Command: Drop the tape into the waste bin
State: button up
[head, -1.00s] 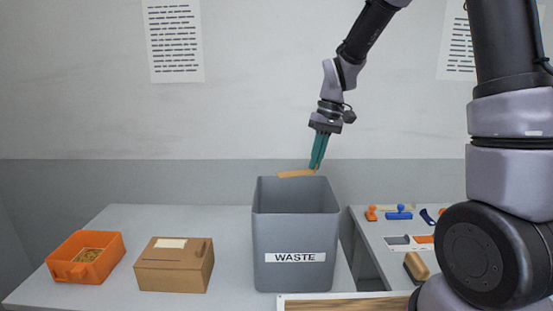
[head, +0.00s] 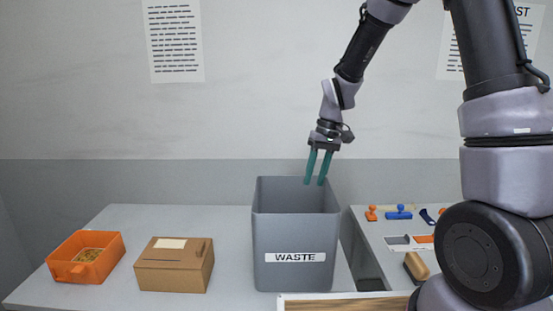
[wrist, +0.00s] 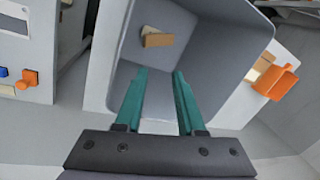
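The grey waste bin (head: 295,235), labelled WASTE, stands upright on the light table in the head view. My gripper (head: 314,183) is open and empty, pointing down with its teal fingertips at the bin's opening. In the wrist view the open fingers (wrist: 160,72) reach over the bin (wrist: 215,60). The tan tape (wrist: 158,40) lies inside the bin, apart from the fingers. The head view hides it behind the bin's front wall.
A cardboard box (head: 175,268) and an orange tray (head: 85,262) stand left of the bin. On the right-hand table are an orange stamp (head: 371,213), a blue stamp (head: 399,213) and a tan-topped block (head: 416,266). A wood-topped panel (head: 345,303) is in front.

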jog(key=s+v, duration=0.1)
jog(key=v, duration=0.9)
jog(key=s+d+r+m+t, duration=0.7)
jog(key=s+d+r, duration=0.5)
jog(key=s, duration=0.4)
jog(key=shift+r+m+t, duration=0.4)
jog(key=shift+t, duration=0.1)
